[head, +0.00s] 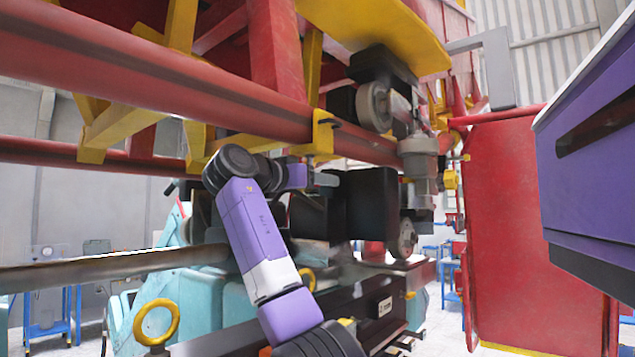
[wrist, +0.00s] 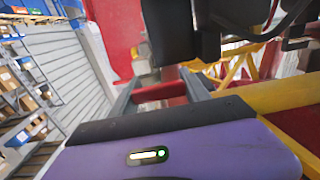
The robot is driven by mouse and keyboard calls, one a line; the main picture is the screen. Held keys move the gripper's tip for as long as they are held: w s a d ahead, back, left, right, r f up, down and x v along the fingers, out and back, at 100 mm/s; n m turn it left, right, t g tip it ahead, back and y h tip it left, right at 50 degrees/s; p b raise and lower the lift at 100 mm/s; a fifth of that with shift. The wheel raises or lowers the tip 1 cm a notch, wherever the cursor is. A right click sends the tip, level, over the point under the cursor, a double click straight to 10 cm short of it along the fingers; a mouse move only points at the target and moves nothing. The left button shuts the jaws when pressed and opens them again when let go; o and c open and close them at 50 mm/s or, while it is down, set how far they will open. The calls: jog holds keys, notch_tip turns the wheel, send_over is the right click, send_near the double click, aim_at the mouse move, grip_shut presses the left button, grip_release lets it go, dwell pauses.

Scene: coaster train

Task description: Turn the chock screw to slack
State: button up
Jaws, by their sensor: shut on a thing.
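My purple and white arm reaches up from the bottom middle in the head view, and its wrist bends right, under the red rail. My gripper (head: 312,180) is small and partly dark against the black parts beside it.
A thick red rail (head: 200,95) runs just above my wrist, with a yellow bracket (head: 323,135) on it. The wheel carriage, with a grey wheel (head: 373,106), stands to the right. A red panel (head: 515,230) stands further right. A yellow ring (head: 156,322) is low on the left.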

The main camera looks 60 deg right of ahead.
jog(key=o, duration=1.4)
jog(key=shift+b+v, duration=1.45)
jog(key=shift+v, duration=2.45)
jog(key=shift+s, duration=0.1)
